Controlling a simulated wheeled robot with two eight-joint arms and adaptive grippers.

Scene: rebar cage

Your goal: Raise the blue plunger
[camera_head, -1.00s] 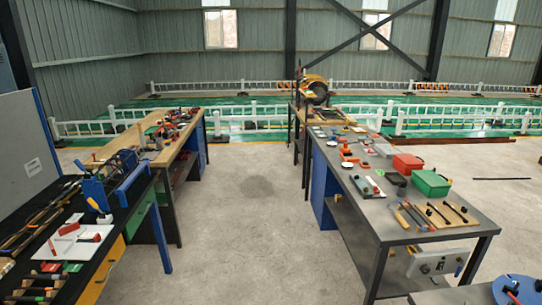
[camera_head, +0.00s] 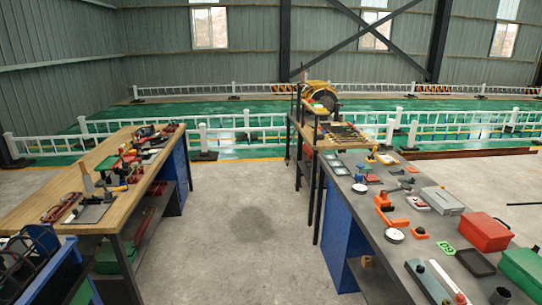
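I cannot make out a blue plunger in the head view. Neither of my grippers is in view, and nor are my arms. A blue object with dark curved parts (camera_head: 38,243) is cut off at the lower left corner, and I cannot tell what it is.
A wooden-topped bench (camera_head: 35,209) with tools stands at left. A long grey table (camera_head: 375,241) at right carries a red box (camera_head: 484,233), a green box (camera_head: 524,268) and a grey case (camera_head: 441,201). Bare concrete floor (camera_head: 245,240) lies between them. White railings (camera_head: 250,139) cross behind.

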